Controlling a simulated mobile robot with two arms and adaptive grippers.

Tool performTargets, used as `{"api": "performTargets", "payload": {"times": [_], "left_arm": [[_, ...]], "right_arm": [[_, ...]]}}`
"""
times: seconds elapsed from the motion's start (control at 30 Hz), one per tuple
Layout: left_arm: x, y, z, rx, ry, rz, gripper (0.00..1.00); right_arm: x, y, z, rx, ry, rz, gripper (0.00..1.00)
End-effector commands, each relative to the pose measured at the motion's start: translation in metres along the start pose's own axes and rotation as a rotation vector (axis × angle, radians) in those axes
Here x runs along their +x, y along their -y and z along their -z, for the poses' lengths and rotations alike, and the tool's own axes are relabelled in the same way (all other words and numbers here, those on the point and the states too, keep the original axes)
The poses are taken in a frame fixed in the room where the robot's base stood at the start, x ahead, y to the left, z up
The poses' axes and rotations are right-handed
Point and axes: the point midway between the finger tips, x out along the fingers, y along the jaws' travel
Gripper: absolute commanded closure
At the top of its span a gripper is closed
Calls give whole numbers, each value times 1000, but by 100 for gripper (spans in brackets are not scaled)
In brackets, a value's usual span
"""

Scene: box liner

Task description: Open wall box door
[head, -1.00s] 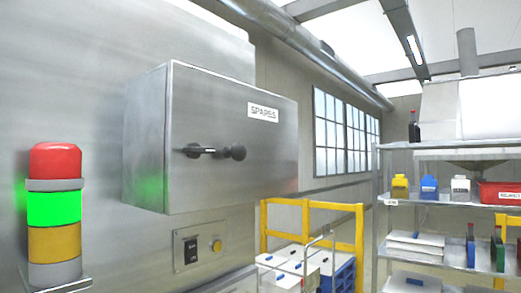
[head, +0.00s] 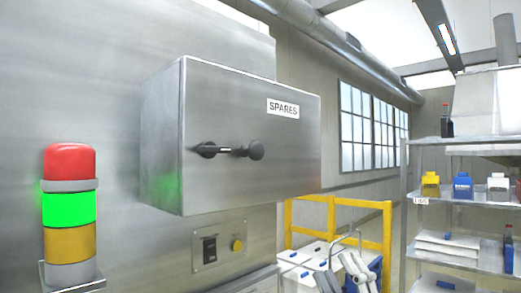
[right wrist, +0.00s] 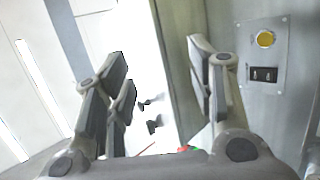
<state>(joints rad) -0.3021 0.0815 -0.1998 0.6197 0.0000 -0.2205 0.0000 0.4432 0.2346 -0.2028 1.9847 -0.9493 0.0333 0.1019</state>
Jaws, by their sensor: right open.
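The wall box (head: 240,175), a steel cabinet labelled SPARES, hangs on the metal wall in the head view, its door shut. A black handle (head: 228,151) with a round knob sticks out from the door front. My right gripper (head: 346,268) is low in the head view, below and to the right of the box, apart from it. In the right wrist view my right gripper (right wrist: 160,75) is open and empty. Between its fingers, farther off, show a pale box face and small dark handle parts (right wrist: 152,124). My left gripper is not in view.
A stack light (head: 68,215), red over green over yellow, stands at the left. A switch panel (head: 218,246) sits on the wall below the box. A yellow rail (head: 335,205) and shelves with bottles and bins (head: 465,200) are at the right.

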Motion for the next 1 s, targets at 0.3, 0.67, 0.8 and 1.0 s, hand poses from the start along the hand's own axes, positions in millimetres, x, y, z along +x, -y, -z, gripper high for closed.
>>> {"api": "performTargets", "payload": {"times": [0.3,0.67,0.8,1.0], "left_arm": [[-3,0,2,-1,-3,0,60],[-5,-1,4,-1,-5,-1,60],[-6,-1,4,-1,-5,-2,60],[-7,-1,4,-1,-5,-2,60]], "right_arm": [[61,-87,154,-569,-634,-105,49],[83,-116,207,-1339,-992,68,49],[94,-137,195,-1597,-988,200,49],[103,-166,177,-1794,-926,338,49]]}}
